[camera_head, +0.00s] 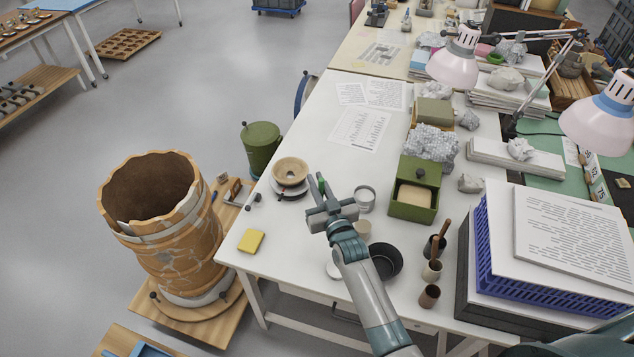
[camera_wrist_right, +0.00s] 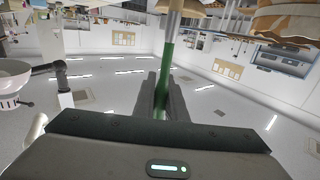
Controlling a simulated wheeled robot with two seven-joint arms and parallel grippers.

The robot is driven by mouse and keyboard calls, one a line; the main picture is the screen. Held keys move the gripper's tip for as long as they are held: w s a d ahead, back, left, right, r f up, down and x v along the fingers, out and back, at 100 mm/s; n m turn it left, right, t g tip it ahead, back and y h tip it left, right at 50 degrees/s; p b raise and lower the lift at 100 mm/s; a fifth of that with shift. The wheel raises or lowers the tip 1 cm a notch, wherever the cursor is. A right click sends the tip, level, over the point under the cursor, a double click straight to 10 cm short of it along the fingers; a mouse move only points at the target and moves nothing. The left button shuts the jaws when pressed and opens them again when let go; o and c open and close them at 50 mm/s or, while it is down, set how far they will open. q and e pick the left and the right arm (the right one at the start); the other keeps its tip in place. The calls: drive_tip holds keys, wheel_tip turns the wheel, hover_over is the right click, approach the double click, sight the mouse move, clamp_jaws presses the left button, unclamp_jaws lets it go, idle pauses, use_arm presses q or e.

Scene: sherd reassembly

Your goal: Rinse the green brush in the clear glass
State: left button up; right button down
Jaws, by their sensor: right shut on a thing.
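My right gripper (camera_head: 322,194) is shut on the green brush (camera_head: 320,183), just left of the clear glass (camera_head: 365,197) on the white table. In the right wrist view the brush's green handle (camera_wrist_right: 165,75) runs between the two fingers of the gripper (camera_wrist_right: 162,95), with a pale metallic part beyond it. The brush's tip is not clear in either view. The glass stands upright, apart from the gripper. My left gripper is not in view.
A wooden bowl (camera_head: 290,171) stands left of the gripper. A black bowl (camera_head: 384,261) and a green box (camera_head: 415,190) stand near the glass. A yellow sponge (camera_head: 251,241) lies by the left edge. A large patched vessel (camera_head: 165,230) stands beside the table.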

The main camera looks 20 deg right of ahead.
drive_tip(key=shift+r, duration=0.1)
wheel_tip(320, 180, up, 3)
drive_tip(key=p, duration=0.3)
idle(0.7)
